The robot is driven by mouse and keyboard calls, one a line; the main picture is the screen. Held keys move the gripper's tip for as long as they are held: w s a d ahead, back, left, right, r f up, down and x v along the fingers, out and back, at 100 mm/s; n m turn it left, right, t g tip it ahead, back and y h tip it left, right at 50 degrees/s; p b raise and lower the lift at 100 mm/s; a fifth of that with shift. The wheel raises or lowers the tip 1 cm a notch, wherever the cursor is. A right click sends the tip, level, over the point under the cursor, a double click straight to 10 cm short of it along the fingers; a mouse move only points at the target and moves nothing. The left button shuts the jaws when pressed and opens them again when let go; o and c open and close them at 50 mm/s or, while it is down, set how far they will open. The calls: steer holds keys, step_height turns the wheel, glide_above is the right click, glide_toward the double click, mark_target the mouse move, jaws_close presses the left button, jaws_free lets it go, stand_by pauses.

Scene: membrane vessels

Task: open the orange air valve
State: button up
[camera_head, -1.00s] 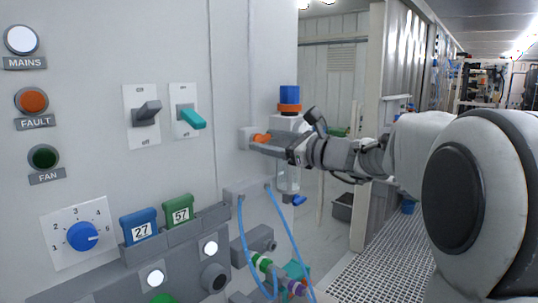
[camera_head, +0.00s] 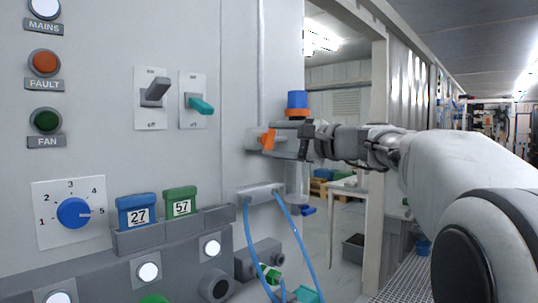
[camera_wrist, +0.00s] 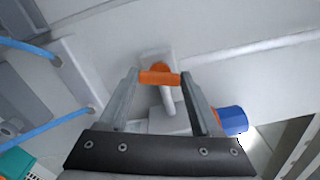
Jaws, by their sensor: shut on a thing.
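The orange air valve handle (camera_head: 268,139) sits on a grey block at the right edge of the panel wall. In the head view it stands nearly upright. My gripper (camera_head: 277,143) reaches it from the right and is shut on it. In the wrist view the orange handle (camera_wrist: 160,78) spans between the two fingertips (camera_wrist: 160,84), with a finger at each end. The fingers hide part of the valve body in the head view.
A filter unit with a blue and orange top (camera_head: 296,103) stands right behind my gripper. Blue hoses (camera_head: 292,228) hang below from a grey manifold (camera_head: 258,193). Switches, a dial (camera_head: 74,213) and lamps cover the panel at left. A doorway opens behind.

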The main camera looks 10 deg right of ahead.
steer(key=shift+f+n+b, duration=0.15)
steer(key=shift+n+b, duration=0.6)
steer(key=shift+n, duration=0.15)
steer(key=o, duration=1.4)
steer(key=v, duration=1.7)
steer(key=shift+s+d+p, duration=0.15)
steer(key=shift+p, duration=0.15)
